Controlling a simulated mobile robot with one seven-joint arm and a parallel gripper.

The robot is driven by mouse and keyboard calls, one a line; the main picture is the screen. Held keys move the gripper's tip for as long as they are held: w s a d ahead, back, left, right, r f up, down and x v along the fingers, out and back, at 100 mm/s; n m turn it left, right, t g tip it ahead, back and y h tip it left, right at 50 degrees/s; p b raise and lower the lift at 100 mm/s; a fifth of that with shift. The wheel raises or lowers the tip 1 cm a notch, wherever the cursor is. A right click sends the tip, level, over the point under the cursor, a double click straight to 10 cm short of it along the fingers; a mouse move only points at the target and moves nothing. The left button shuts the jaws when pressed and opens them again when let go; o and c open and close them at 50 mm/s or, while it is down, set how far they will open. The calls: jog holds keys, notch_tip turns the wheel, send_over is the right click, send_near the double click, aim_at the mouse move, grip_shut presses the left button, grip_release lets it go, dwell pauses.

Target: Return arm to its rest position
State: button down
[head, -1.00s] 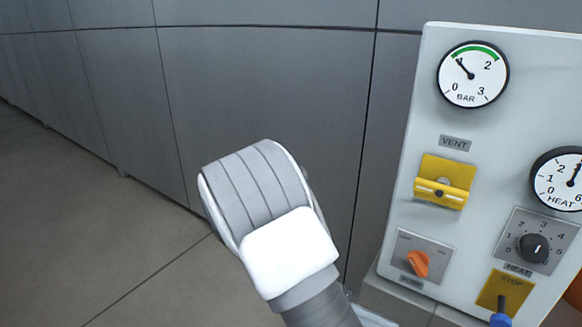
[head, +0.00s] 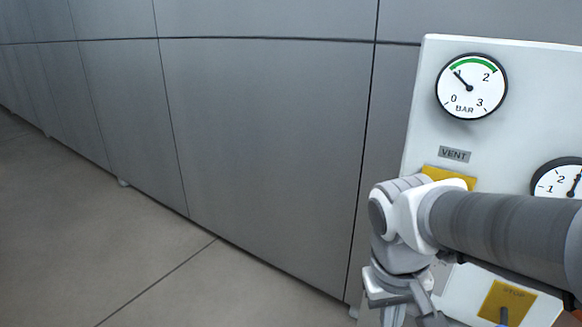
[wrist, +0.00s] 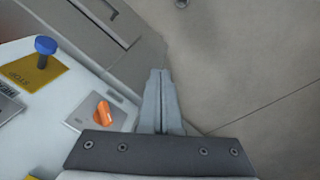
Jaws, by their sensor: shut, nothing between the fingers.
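My gripper shows in the wrist view (wrist: 160,98), its two fingers pressed together and empty, pointing over the floor just past the panel's edge. In the head view my arm reaches in from the right across the white control panel (head: 428,85), with its bend in front of the panel's lower left. The gripper hangs below that bend, partly cut off by the frame's lower edge. The arm hides the orange knob in the head view and most of the yellow vent piece (head: 449,179).
The panel carries a BAR gauge (head: 471,86), a HEAT gauge (head: 560,180) and a yellow STOP plate (head: 507,302). Grey wall (head: 265,130) and open floor (head: 130,245) lie left.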

notch_tip(320, 180, up, 19)
jog(key=s+t+y+p, duration=0.1)
jog(key=t+p, duration=0.3)
jog(key=p, duration=0.9)
jog(key=shift+s+a+r+m+t, duration=0.2)
jog(key=shift+s+a+m+t, duration=0.15)
jog(key=shift+s, duration=0.3)
